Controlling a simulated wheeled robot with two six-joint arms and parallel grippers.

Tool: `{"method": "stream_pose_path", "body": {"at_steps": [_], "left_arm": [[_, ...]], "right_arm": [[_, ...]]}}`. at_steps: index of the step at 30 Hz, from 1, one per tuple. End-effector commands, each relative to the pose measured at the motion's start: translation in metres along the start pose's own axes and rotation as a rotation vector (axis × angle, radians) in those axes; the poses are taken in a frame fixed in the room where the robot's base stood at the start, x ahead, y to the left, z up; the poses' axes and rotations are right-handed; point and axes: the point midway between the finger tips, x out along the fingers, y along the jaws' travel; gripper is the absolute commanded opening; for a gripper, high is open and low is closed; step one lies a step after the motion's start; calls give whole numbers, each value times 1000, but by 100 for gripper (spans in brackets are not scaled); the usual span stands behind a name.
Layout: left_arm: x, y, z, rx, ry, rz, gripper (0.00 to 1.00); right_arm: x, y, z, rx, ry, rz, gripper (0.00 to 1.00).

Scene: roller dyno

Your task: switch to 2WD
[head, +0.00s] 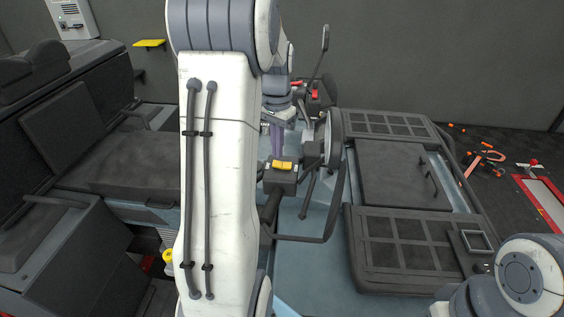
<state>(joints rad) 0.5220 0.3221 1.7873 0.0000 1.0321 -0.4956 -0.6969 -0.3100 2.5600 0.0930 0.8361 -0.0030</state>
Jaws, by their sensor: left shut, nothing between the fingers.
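My left arm (217,170) comes down through the middle of the head view. Its gripper (275,146) is shut and empty, pointing down just behind a dark control box (281,180) with a yellow switch (282,164) on top. I cannot tell whether the fingers touch anything. Red controls (293,90) show beyond the gripper, near the steering wheel (334,140). No 2WD marking is readable, and the arm hides part of the cab. Part of my right arm (515,280) shows at the lower right; its gripper is out of view.
Dark seats (130,160) lie left of my arm. A bent dark bar (325,237) runs below the wheel, and a tall mirror or lever (322,50) rises behind. The dark hood (400,170) with a handle fills the right. Orange debris (485,155) lies on the floor.

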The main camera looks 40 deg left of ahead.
Motion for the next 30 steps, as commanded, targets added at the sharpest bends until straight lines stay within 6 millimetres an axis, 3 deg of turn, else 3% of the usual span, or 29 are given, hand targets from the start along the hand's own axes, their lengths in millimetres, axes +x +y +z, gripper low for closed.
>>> {"method": "stream_pose_path", "body": {"at_steps": [30], "left_arm": [[16, 0, 0, 0, 0, 0, 0]], "right_arm": [[10, 1, 0, 0, 0, 0, 50]]}}
